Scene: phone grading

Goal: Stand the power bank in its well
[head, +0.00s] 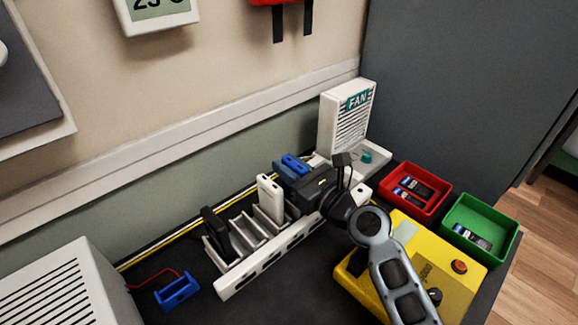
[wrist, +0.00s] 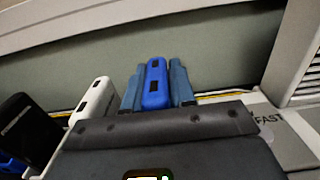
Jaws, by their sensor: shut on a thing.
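My gripper (head: 289,169) is shut on a blue power bank (head: 296,162), near the right end of the white slotted rack (head: 270,262). In the wrist view the power bank (wrist: 156,86) stands between the two blue-grey fingers, its end with small dark ports facing up. Its lower part is hidden by my gripper body, so I cannot tell whether it touches the rack. A white power bank (head: 269,191) stands in a middle slot and also shows in the wrist view (wrist: 95,99). A black device (head: 213,230) stands in the left slot.
A FAN unit (head: 346,115) stands behind right. A red bin (head: 437,208) and a green bin (head: 503,245) sit right, beyond a yellow box (head: 440,276). A blue cradle (head: 178,292) with a red wire lies front left. Some middle slots are empty.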

